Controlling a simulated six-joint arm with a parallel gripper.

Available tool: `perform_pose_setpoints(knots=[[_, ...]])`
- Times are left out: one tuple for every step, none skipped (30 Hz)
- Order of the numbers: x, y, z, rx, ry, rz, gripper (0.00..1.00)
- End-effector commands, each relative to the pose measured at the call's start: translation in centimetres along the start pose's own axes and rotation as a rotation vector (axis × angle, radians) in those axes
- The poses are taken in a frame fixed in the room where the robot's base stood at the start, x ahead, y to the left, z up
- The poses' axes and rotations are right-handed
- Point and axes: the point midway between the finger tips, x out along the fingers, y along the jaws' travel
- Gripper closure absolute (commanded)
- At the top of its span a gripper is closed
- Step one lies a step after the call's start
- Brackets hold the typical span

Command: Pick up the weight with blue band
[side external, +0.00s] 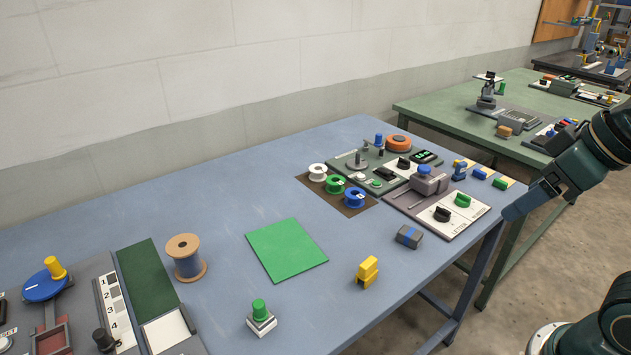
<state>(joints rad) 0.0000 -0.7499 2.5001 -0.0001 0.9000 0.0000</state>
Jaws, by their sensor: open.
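The weight with the blue band (409,236) is a small dark grey block with a blue stripe across it. It rests on the blue-grey table, near the right edge and just in front of the panel with the black and green knobs. My gripper (538,196) is at the right of the side view, beyond the table's edge and above the weight's level. It is well apart from the weight, and nothing shows between its jaws.
The knob panel (438,208) stands close behind the weight. A yellow block (367,271) stands to its front left, and spools (355,197) lie on a brown mat behind left. A green sheet (286,250) lies further left. The table around the weight's front is clear.

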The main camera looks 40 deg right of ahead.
Motion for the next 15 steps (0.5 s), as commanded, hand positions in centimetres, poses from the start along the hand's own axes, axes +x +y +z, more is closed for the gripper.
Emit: perform_pose_setpoints(knots=[[0.0,0.0,0.0,0.000,0.000,0.000,0.27],[0.0,0.0,0.0,0.000,0.000,0.000,0.27],[0.0,0.0,0.0,0.000,0.000,0.000,0.27],[0.0,0.0,0.0,0.000,0.000,0.000,0.27],[0.0,0.0,0.0,0.000,0.000,0.000,0.27],[0.0,0.0,0.0,0.001,0.000,0.000,0.27],[0.0,0.0,-0.1,0.003,-0.001,0.000,0.27],[0.0,0.0,-0.1,0.006,-0.002,0.000,0.27],[0.0,0.0,-0.2,0.011,-0.005,0.000,0.27],[0.1,0.0,-0.3,0.017,-0.007,0.000,0.27],[0.1,0.0,-0.5,0.025,-0.011,0.000,0.27],[0.2,0.1,-0.7,0.038,-0.017,0.001,0.27],[0.2,0.1,-0.9,0.051,-0.023,0.001,0.27],[0.3,0.1,-1.1,0.064,-0.029,0.001,0.27],[0.4,0.1,-1.4,0.087,-0.039,0.002,0.27]])
